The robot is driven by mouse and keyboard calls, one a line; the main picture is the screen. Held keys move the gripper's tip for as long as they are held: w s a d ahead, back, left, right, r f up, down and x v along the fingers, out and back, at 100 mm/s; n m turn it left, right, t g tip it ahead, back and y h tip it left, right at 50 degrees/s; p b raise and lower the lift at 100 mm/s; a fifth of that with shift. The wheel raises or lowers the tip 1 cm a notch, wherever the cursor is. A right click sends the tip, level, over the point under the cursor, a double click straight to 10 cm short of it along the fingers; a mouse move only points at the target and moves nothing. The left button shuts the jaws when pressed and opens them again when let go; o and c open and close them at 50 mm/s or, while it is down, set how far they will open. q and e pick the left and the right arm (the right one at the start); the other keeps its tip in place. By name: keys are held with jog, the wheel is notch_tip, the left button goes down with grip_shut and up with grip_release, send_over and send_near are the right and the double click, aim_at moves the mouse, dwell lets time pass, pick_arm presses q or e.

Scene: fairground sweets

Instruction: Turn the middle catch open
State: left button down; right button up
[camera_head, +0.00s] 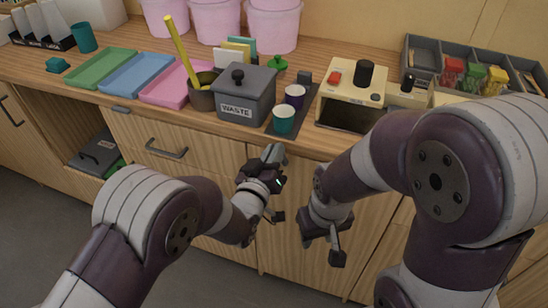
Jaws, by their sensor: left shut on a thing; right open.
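A grey catch (273,153) sits at the front of the cupboard just under the worktop edge, near the middle. It looks tilted rather than lying flat, and its lower part is hidden by my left gripper. My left gripper (270,171) is at this catch and shut on it. Another grey catch (121,109) lies flat under the worktop edge further left, above a drawer. My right gripper (322,246) is open and empty, low in front of the cupboard doors and to the right of the left one. Any catch further right is hidden by my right arm.
A grey waste bin (246,98), a teal cup (284,121) and a purple cup (295,96) stand near the worktop edge above the catch. A cream machine (351,96) stands to their right. Drawer handle (166,154) juts out left. The floor is clear.

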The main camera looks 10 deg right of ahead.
pick_arm(q)
jog(key=n+b, duration=0.2)
jog(key=n, duration=0.2)
jog(key=n+b, duration=0.3)
jog(key=n, duration=0.1)
jog(key=n+b, duration=0.2)
jog(key=n, duration=0.2)
jog(key=shift+w+a+f+n, duration=0.1)
jog(key=shift+a+f+n, duration=0.05)
jog(key=shift+f+n, duration=0.2)
jog(key=shift+b, duration=0.3)
jog(key=c, duration=1.2)
grip_release()
jog(key=shift+o, duration=0.2)
jog(key=v, duration=1.2)
jog(key=shift+s+a+p, duration=0.2)
jog(key=shift+s+p, duration=0.1)
jog(key=shift+p, duration=0.15)
